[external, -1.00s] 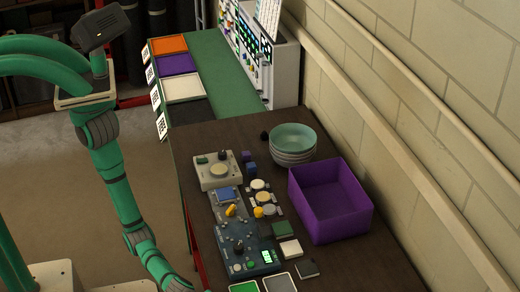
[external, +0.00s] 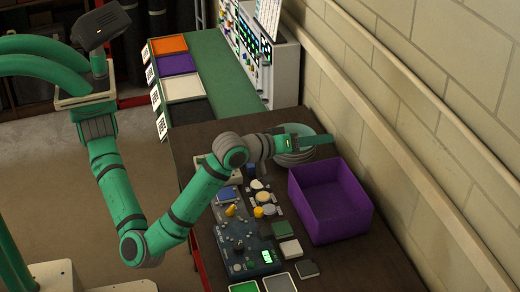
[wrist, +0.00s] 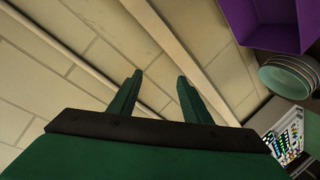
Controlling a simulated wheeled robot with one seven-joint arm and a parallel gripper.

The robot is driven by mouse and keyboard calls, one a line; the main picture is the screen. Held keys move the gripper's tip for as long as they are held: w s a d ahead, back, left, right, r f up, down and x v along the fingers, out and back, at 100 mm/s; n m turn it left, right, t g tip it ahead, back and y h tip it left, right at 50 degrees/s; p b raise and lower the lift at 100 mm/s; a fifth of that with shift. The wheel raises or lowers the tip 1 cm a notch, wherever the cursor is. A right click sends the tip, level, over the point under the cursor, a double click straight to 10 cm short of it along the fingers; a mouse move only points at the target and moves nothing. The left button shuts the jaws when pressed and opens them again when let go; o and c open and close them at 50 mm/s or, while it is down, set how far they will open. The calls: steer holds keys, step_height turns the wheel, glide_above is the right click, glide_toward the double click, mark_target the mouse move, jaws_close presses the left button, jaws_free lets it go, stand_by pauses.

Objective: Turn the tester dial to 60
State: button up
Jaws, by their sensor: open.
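A blue-grey device (external: 238,250) with a lit green display (external: 267,256) and small knobs lies on the dark table in the external view. It looks like the tester; the reading and the dial's setting are too small to tell. My gripper (external: 318,139) is over the bowls at the table's far right, well away from the device. In the wrist view my gripper (wrist: 158,78) is open and empty, its two fingers apart against the wall. The device is not in the wrist view.
Stacked bowls (external: 292,160) are partly hidden by my gripper. A purple bin (external: 330,214) stands beside them. A beige unit (external: 201,160) is mostly hidden by my arm. A yellow knob (external: 231,210) and several small parts crowd the table. The wall (external: 440,80) borders the right.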

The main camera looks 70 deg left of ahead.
steer(key=s+a+f+n+g, duration=0.2)
steer(key=s+a+f+g, duration=0.1)
steer(key=f+g, duration=0.3)
steer(key=n+g+h, duration=0.2)
steer(key=g+h, duration=0.1)
steer(key=g, duration=0.6)
glide_above(237, 250)
step_height(237, 250, down, 17)
step_height(237, 250, down, 10)
steer(key=c, duration=1)
